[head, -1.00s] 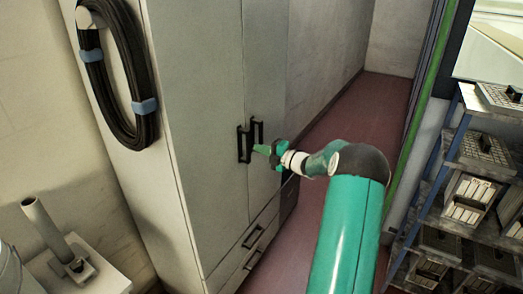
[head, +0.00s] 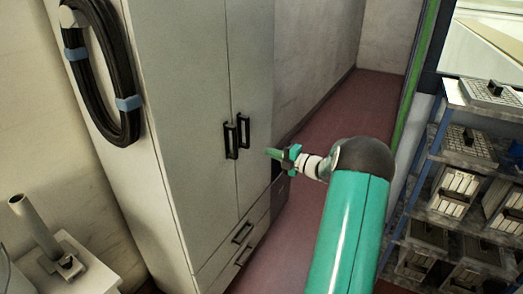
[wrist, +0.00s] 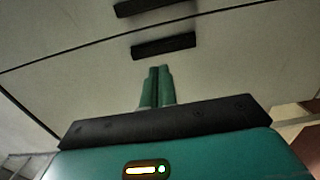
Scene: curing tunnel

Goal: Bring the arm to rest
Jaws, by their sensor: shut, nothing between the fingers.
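My gripper (head: 269,153) is at the end of my green arm, in front of the tall grey cabinet (head: 195,110) in the head view. Its green fingertips point left toward the cabinet's two black door handles (head: 237,136), with a gap between. In the wrist view the two fingers (wrist: 158,72) lie together with nothing between them. A black handle (wrist: 163,46) shows beyond their tips. The cabinet doors look closed.
A coil of black hose (head: 103,75) hangs on the cabinet's left side. A shelf rack (head: 421,165) with trays and boxes stands at right. A pipe stub (head: 36,228) stands on a white block at lower left. The reddish floor (head: 345,115) behind is clear.

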